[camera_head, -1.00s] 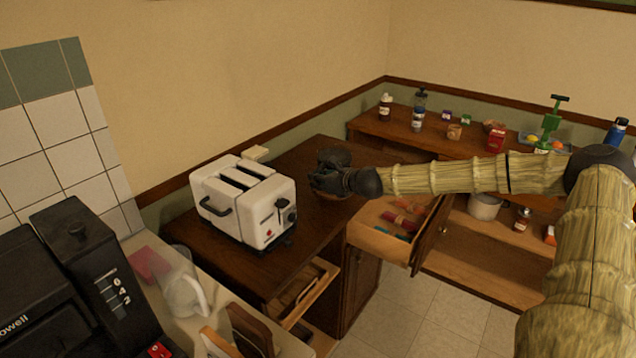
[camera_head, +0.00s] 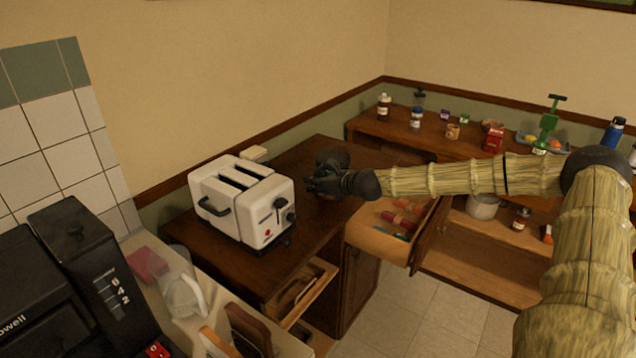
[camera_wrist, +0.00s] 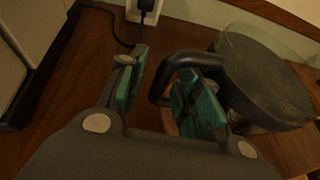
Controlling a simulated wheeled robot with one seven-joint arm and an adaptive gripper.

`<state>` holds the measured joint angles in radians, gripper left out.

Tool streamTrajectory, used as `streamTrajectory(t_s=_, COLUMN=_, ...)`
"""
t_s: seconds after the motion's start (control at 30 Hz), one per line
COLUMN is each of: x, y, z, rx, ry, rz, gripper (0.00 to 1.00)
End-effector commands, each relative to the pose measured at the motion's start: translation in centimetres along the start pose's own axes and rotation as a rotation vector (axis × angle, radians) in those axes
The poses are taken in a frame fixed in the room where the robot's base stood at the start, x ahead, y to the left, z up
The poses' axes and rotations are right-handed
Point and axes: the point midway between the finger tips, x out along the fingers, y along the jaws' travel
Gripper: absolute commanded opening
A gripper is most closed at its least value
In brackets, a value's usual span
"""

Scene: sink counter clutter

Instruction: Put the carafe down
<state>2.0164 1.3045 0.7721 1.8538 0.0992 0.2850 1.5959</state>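The carafe (camera_head: 331,158) is dark and round and sits on the brown wooden counter, right of the white toaster. My gripper (camera_head: 313,184) is in front of it and hides part of it. In the wrist view the carafe (camera_wrist: 268,78) is at the upper right, with its black handle (camera_wrist: 162,88) reaching left. My gripper (camera_wrist: 165,92) has its two teal finger pads apart. The handle's outer bar is between them, close to the right pad, with a gap to the left pad. Whether it touches the right pad cannot be told.
The white toaster (camera_head: 243,200) stands left of the carafe. A wall outlet with a black plug (camera_wrist: 145,8) and cord lies behind. An open drawer (camera_head: 385,240) juts out below my forearm. Bare counter (camera_head: 300,155) shows behind the carafe.

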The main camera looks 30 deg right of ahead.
Motion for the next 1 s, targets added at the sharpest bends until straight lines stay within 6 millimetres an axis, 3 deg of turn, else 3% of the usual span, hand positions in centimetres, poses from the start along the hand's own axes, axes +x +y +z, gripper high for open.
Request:
streamTrajectory(t_s=0.27, x=-1.1, y=-0.1, z=0.2, rx=0.002, ry=-0.001, rz=-0.001, gripper=0.34)
streamTrajectory(t_s=1.0, x=-8.5, y=-0.1, z=0.5, rx=0.002, ry=-0.002, rz=-0.001, gripper=0.34)
